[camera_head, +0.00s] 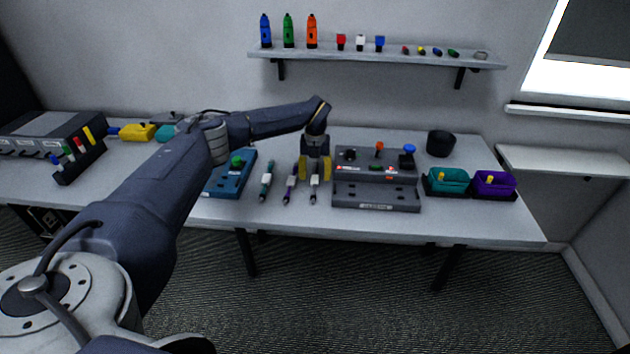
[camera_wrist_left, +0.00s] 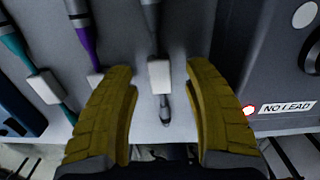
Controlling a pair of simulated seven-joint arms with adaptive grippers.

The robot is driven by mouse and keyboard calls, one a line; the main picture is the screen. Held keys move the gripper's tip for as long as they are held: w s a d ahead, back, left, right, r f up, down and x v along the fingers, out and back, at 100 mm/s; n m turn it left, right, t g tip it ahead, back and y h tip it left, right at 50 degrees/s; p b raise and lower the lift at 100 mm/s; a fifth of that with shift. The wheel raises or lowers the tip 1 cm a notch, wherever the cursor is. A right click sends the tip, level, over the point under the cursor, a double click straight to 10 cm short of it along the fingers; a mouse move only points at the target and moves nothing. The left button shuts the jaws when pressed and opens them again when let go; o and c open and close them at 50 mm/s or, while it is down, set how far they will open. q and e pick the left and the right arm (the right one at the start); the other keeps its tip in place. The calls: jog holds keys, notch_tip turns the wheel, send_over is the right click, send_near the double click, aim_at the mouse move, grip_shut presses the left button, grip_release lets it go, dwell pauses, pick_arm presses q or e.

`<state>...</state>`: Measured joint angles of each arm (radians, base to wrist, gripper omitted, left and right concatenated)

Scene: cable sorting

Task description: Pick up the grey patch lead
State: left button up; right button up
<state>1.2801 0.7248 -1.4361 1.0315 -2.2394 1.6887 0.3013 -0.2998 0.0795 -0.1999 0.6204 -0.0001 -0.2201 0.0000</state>
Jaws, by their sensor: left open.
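The grey patch lead (camera_wrist_left: 152,30) lies on the table as the rightmost of three leads, with a white sleeve (camera_wrist_left: 159,76) and a dark tip toward the table's front edge. In the head view the grey lead (camera_head: 314,184) shows just below my left gripper (camera_head: 315,170). My left gripper's yellow fingers (camera_wrist_left: 160,110) are open, one on each side of the lead's sleeve end, with gaps on both sides. A purple lead (camera_wrist_left: 84,40) and a teal lead (camera_wrist_left: 22,50) lie to its left. My right gripper is not in view.
A grey device (camera_head: 375,193) with a "NO LEAD" label and a red light stands close to the right of the grey lead. A blue device (camera_head: 230,180) stands left of the leads. Teal (camera_head: 449,189) and purple (camera_head: 495,193) bins are at the right.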

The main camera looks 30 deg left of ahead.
pick_arm(q)
jog(key=shift+f, duration=0.95)
grip_shut()
